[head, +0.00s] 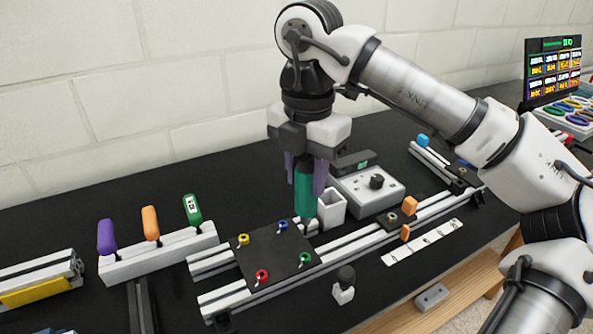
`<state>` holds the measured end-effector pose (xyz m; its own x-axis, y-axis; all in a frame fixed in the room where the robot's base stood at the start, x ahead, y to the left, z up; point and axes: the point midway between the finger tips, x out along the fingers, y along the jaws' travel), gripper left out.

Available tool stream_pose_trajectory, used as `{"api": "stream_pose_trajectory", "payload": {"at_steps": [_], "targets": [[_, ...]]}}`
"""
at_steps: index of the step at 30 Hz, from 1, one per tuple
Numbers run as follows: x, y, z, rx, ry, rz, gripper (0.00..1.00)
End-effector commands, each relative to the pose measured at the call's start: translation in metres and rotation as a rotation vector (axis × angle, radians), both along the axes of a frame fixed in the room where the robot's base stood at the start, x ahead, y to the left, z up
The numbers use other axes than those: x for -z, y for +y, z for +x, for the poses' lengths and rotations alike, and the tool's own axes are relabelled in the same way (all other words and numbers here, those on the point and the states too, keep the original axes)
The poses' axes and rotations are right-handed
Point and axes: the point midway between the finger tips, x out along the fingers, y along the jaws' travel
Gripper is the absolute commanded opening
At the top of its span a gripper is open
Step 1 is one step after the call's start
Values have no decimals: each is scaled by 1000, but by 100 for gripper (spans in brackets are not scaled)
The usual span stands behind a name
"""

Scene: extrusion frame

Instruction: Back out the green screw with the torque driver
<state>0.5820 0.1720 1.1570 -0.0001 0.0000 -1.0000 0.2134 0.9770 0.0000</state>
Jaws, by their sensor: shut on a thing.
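The green screw (305,258) sits at the right front corner of a black plate (272,252) on the extrusion frame. My gripper (306,178), with purple fingers, points down behind and above the plate. It is shut on an upright green cylindrical tool (305,195), which looks like the torque driver. The tool stands left of a small white open-topped holder (332,204), apart from the green screw. Its lower end is near the rear rail, and I cannot tell whether it touches anything.
Yellow (243,239), blue (283,226) and red (262,275) screws share the plate. A rack (160,257) with purple, orange and green handles stands left. A grey box with a knob (377,182) stands right of the tool. A black-knobbed block (345,285) stands in front.

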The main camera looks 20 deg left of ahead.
Motion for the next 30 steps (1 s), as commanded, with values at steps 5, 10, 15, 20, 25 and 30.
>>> {"api": "stream_pose_trajectory", "payload": {"at_steps": [5,10,15,20,25,30], "targets": [[-1,-3,0,-1,-1,1,1],[-1,-3,0,-2,-1,1,1],[-1,-3,1,-1,-1,1,1],[0,-3,1,1,-3,-2,1],[15,-3,0,-1,-1,0,1],[34,-3,1,0,-1,-1,1]]}}
